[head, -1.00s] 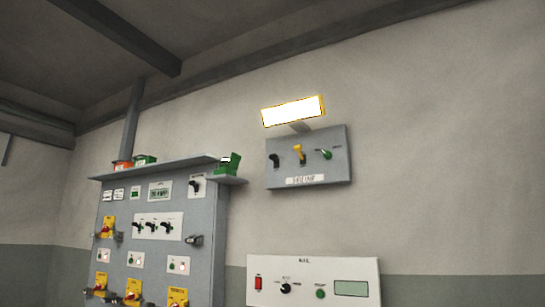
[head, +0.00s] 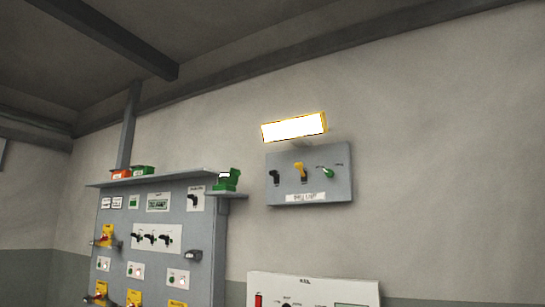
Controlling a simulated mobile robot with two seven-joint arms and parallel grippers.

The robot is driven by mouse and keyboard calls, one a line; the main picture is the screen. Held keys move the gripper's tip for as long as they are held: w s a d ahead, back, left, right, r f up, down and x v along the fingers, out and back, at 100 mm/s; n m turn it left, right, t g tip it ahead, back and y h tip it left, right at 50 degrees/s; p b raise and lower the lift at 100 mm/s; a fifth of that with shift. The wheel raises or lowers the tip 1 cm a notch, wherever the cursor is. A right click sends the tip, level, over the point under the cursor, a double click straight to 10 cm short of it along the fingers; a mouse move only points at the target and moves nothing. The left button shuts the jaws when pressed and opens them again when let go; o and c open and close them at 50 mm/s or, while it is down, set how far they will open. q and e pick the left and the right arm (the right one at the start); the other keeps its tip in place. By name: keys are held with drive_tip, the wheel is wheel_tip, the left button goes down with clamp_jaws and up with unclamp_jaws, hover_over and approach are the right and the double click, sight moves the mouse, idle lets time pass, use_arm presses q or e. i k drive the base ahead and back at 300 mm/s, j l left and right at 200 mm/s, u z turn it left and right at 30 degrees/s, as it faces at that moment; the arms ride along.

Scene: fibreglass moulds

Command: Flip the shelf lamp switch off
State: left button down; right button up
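A lit lamp (head: 293,128) with a yellow frame glows white on the wall, just above a grey switch box (head: 340,188). The box carries a black switch (head: 274,177), a yellow switch (head: 300,172) and a green switch (head: 328,172) in a row. A white label (head: 305,197) sits below them, with print too small to read surely. I cannot tell which lever works the lamp. Neither of my grippers is in view.
A large grey control cabinet (head: 214,240) with several switches stands at left. Green and orange items (head: 120,173) lie on its top, and a green device (head: 226,180) is at its right corner. A white panel (head: 310,285) is below the box. The wall at right is bare.

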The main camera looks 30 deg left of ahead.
sight(274, 173)
drive_tip(key=i+j+z, duration=0.1)
drive_tip(key=i+j, duration=0.3)
drive_tip(key=j, duration=0.25)
drive_tip(key=i+j+z, duration=0.25)
drive_tip(key=i+j, duration=0.15)
drive_tip(key=j, duration=0.25)
drive_tip(key=i+j, duration=0.15)
drive_tip(key=j, duration=0.2)
drive_tip(key=i+j+z, duration=0.15)
drive_tip(key=j, duration=0.2)
drive_tip(key=i+j+z, duration=0.1)
drive_tip(key=j, duration=0.3)
drive_tip(key=i, duration=0.1)
